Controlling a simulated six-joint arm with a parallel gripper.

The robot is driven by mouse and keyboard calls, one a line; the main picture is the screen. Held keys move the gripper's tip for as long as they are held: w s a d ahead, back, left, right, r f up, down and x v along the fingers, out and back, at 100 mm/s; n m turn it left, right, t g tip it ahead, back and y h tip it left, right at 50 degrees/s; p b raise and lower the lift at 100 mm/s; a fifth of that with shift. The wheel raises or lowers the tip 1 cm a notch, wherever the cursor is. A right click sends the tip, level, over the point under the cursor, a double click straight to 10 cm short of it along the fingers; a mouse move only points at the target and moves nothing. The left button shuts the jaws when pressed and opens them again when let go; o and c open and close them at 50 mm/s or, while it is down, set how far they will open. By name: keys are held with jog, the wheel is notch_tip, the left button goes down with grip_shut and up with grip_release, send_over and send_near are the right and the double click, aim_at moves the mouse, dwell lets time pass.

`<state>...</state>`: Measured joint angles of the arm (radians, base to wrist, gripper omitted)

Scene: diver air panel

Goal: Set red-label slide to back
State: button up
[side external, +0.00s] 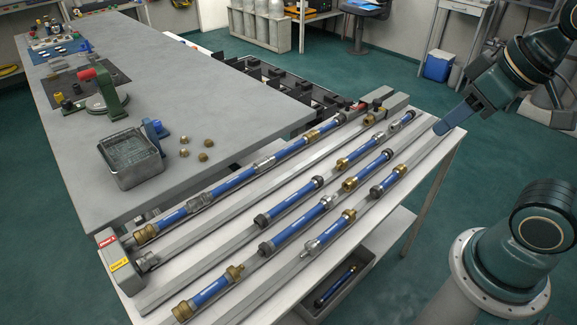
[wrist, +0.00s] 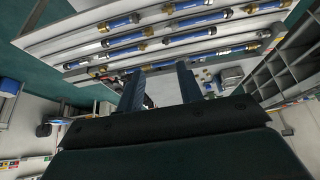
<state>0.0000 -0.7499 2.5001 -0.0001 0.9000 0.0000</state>
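A red label (side external: 105,240) sits on the grey end block (side external: 128,274) at the near left end of the rack, with a yellow label (side external: 119,264) below it. At the far end of the labelled rows, a small red part (side external: 359,106) sits by a grey block (side external: 396,102). I cannot tell for sure which part is the red-label slide, or its setting. My gripper (side external: 442,128) hangs over the right edge of the rack table, well away from the red part. In the wrist view its two fingers (wrist: 160,70) are apart with nothing between them.
Several blue hoses with brass and dark fittings (side external: 290,203) lie in parallel channels on the white table (side external: 200,255). A grey bench (side external: 190,75) behind holds a metal basket (side external: 131,158) and brass caps (side external: 184,140). A bin (side external: 345,285) sits on the lower shelf.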

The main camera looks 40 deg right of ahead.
jog(key=c, duration=0.6)
jog(key=shift+w+r, duration=0.1)
jog(key=shift+w, duration=0.15)
grip_shut()
jog(key=w+d+m+h, duration=0.1)
jog(key=w+d, duration=0.3)
jog(key=w, duration=0.7)
jog(key=w+d+m+h, duration=0.15)
jog(key=w+d, duration=0.25)
jog(key=w, duration=0.7)
jog(key=w+d+f+g+h, duration=0.1)
jog(key=w+d+f, duration=0.3)
jog(key=w+f, duration=0.3)
jog(key=w+d+f+g+h, duration=0.1)
jog(key=w+d+f+h, duration=0.1)
jog(key=w+d+f, duration=0.3)
jog(key=w+f, duration=0.3)
jog(key=shift+w+f, duration=0.25)
